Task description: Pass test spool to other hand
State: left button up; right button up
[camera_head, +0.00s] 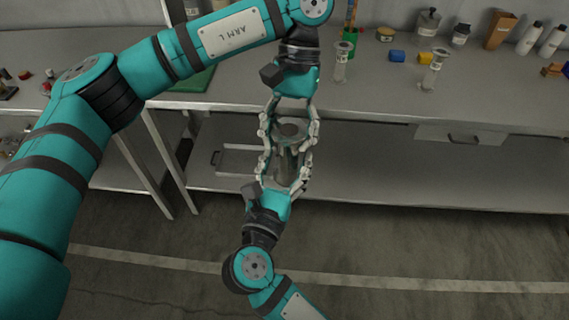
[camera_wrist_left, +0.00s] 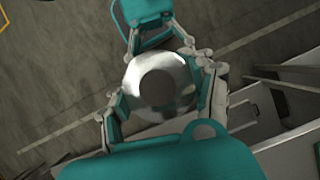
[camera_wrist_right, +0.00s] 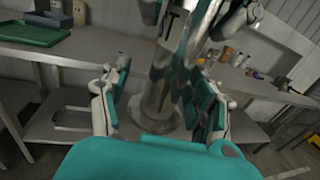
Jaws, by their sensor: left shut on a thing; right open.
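The test spool (camera_head: 287,160) is a shiny metal piece with a round flange, held upright in the air in front of the bench. My left gripper (camera_head: 290,134) comes from above, from the bench side, and is shut on the spool's upper part. My right gripper (camera_head: 285,184) comes from below; its open fingers stand on both sides of the spool's lower part. In the left wrist view the spool's round top (camera_wrist_left: 162,84) fills the middle. In the right wrist view the spool's shaft and lower flange (camera_wrist_right: 158,112) stand between the open fingers, with a gap visible on the left side.
The grey bench (camera_head: 390,100) runs behind the grippers, with a lower shelf (camera_head: 400,175). The floor in front is clear.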

jog(key=shift+a, duration=0.1)
grip_shut()
pick_arm(q)
jog(key=o, duration=1.6)
jog(key=shift+r, duration=0.1)
